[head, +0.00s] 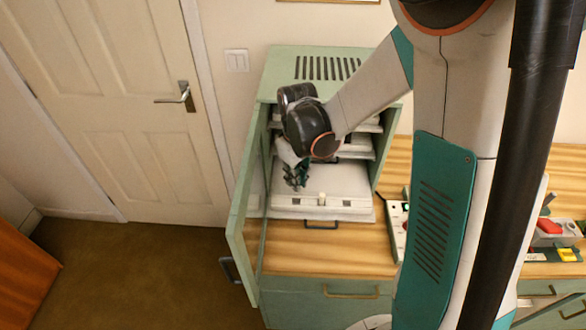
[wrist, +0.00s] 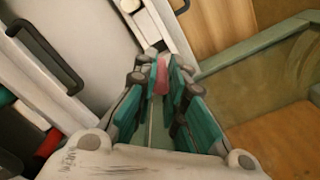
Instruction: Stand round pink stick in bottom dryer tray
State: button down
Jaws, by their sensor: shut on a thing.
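The green dryer (head: 318,90) stands on the wooden counter with its door open. Its bottom tray (head: 345,190), pale with a raised front strip, is slid out towards me. My gripper (head: 296,184) is above the left part of this tray, pointing down. In the wrist view my gripper (wrist: 160,92) is shut on the round pink stick (wrist: 162,76), of which a short pink part shows between the teal fingers. The stick cannot be made out in the head view. Whether its lower end touches the tray is hidden.
The open dryer door (head: 246,210) stands close on the left of my gripper. Upper trays (head: 362,145) sit above and behind the bottom one. A bin with red and yellow things (head: 556,232) is at the right. The counter in front of the dryer (head: 335,255) is clear.

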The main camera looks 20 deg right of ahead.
jog(key=shift+f+b, duration=1.2)
jog(key=shift+f, duration=0.8)
jog(key=shift+f+b, duration=0.4)
jog(key=shift+b, duration=0.2)
jog(key=shift+f+b, duration=0.3)
jog(key=shift+f, duration=0.05)
jog(key=shift+f+b, duration=0.65)
jog(key=shift+b, duration=0.05)
dwell(0.4)
jog(key=c, duration=1.6)
grip_release()
jog(key=shift+o, duration=0.2)
jog(key=shift+r, duration=0.1)
